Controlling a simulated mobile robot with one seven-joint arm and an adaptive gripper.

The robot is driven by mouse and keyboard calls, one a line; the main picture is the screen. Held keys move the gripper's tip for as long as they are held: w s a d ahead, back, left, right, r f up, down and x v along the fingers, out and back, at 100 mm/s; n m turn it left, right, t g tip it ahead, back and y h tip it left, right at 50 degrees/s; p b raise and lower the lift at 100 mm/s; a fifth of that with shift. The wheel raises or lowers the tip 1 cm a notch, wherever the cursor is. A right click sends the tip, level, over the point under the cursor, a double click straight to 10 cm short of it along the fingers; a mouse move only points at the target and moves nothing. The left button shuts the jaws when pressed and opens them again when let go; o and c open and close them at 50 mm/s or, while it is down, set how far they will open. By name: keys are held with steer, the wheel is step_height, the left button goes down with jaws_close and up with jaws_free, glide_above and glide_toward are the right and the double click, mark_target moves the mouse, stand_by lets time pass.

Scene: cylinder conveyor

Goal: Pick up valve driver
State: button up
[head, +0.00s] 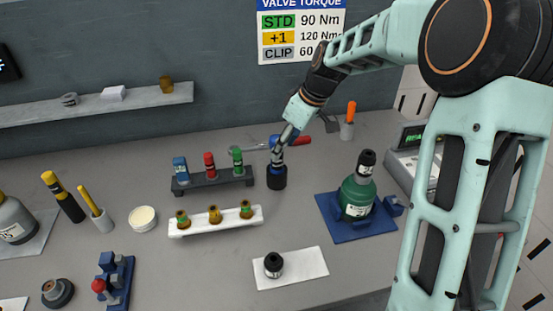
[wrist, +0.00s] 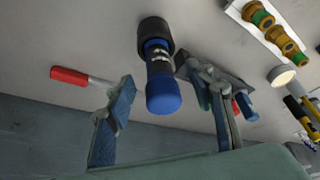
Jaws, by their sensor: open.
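In the wrist view my gripper (wrist: 162,85) is open, with one finger on each side of the handle. Gaps show on both sides, so neither finger visibly touches it.
A dark rack (head: 213,181) with blue, red and green pieces stands left of the holder. A white tray (head: 216,222) with brass fittings is in front. A red-handled tool (head: 298,140) lies behind. A green cylinder (head: 357,194) stands on a blue base at right.

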mark_target(276, 168)
steer(key=p+x, duration=0.1)
steer(key=x, duration=0.5)
steer(key=shift+w+a+f, duration=0.1)
steer(key=shift+w+f, duration=0.05)
steer(key=shift+w, duration=0.05)
steer(key=shift+c, duration=0.3)
steer(key=c, duration=1.3)
